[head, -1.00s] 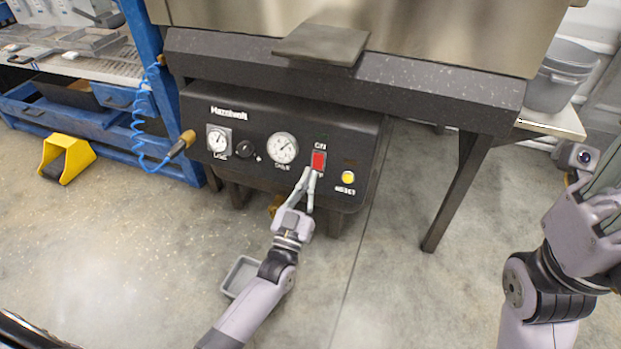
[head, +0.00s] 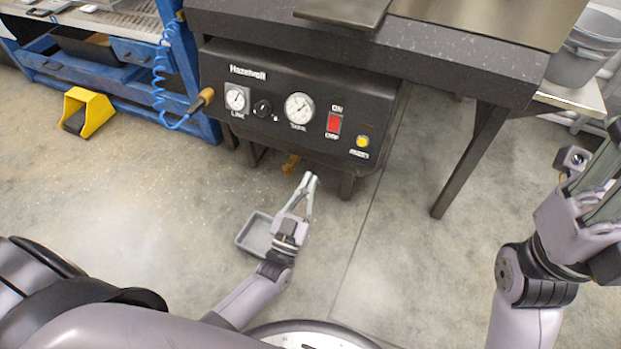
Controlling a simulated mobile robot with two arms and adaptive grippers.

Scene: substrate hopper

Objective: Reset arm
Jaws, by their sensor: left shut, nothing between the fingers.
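My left gripper (head: 308,184) is shut and empty. In the head view it is below the black control panel (head: 268,132), apart from it. The panel carries two round gauges, a black knob, a red rocker switch (head: 334,124) marked ON above it, and a yellow button (head: 362,141). My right gripper (head: 604,187) is at the right edge, partly cut off. Its fingers run up out of the clear view, so its opening does not show.
A grey tray (head: 243,237) lies on the floor beside my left gripper. A yellow pedal guard (head: 96,108) stands at the left. A blue bench (head: 130,88) with a coiled hose is behind it. A dark table leg (head: 470,165) stands at the right. Open floor lies between.

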